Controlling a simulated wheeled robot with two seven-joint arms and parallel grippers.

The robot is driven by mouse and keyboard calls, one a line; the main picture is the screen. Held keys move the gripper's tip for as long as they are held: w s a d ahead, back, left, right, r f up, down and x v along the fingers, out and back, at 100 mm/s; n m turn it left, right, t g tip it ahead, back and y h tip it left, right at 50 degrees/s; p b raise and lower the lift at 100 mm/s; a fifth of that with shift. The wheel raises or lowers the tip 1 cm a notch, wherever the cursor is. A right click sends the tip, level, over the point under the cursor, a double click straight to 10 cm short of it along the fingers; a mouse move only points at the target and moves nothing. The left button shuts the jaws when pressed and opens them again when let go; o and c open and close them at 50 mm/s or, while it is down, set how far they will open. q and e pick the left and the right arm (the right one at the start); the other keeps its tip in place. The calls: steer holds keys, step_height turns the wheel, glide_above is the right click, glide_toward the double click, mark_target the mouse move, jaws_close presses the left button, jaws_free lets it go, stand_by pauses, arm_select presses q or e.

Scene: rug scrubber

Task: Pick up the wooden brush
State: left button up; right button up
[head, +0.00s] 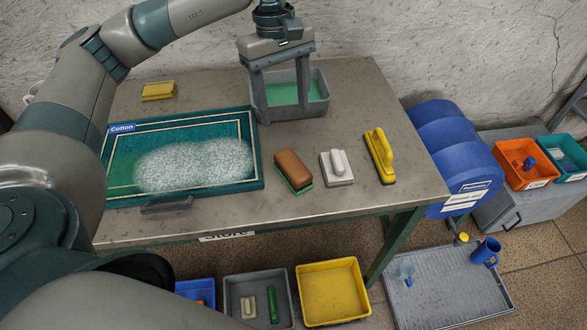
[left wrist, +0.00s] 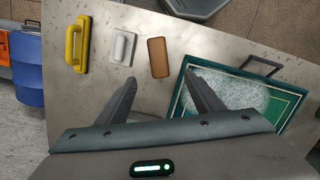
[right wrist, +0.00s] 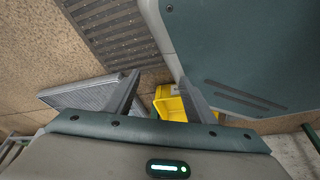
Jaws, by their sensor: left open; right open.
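The wooden brush (head: 293,164) is a brown block with green along its underside. It lies on the table right of the framed rug tray, and it also shows in the left wrist view (left wrist: 157,57). My left gripper (head: 283,114) is open and empty, pointing down behind the brush near the grey basin. In the left wrist view its fingers (left wrist: 162,81) are spread, with the brush beyond the fingertips. My right gripper (right wrist: 158,78) is open and empty, low beside the table, and is not seen in the head view.
A white-handled tool (head: 337,168) and a yellow-handled tool (head: 380,156) lie right of the brush. The grey basin (head: 292,109) holds green liquid. The foamy rug tray (head: 257,170) is at left. Bins, including a yellow one (head: 333,292), stand below the table's front edge.

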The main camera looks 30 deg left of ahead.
arm_select(q)
steer(key=f, duration=0.1)
steer(key=p, duration=0.4)
glide_above(292, 163)
steer(key=f, duration=0.9)
steer(key=shift+a+f, duration=0.35)
steer(key=shift+a, duration=0.05)
steer(key=shift+d+f, duration=0.1)
steer(key=shift+f, duration=0.7)
arm_select(e)
steer(key=s+d+g+h, duration=0.1)
steer(key=s+d+g, duration=0.2)
steer(key=s, duration=0.8)
steer(key=shift+s+d, duration=0.35)
steer(key=shift+d, duration=0.5)
steer(key=shift+r, duration=0.15)
arm_select(q)
steer(key=shift+d+f+p, duration=0.1)
steer(key=shift+f+p, duration=0.35)
steer(key=shift+p, duration=0.25)
steer(key=f, duration=0.1)
steer(key=f+p, duration=0.1)
steer(key=f, duration=0.1)
steer(key=shift+d+p, duration=0.25)
steer(key=shift+p, duration=0.1)
steer(key=shift+f, duration=0.6)
arm_select(e)
step_height(292, 163, up, 3)
steer(key=shift+f, duration=0.1)
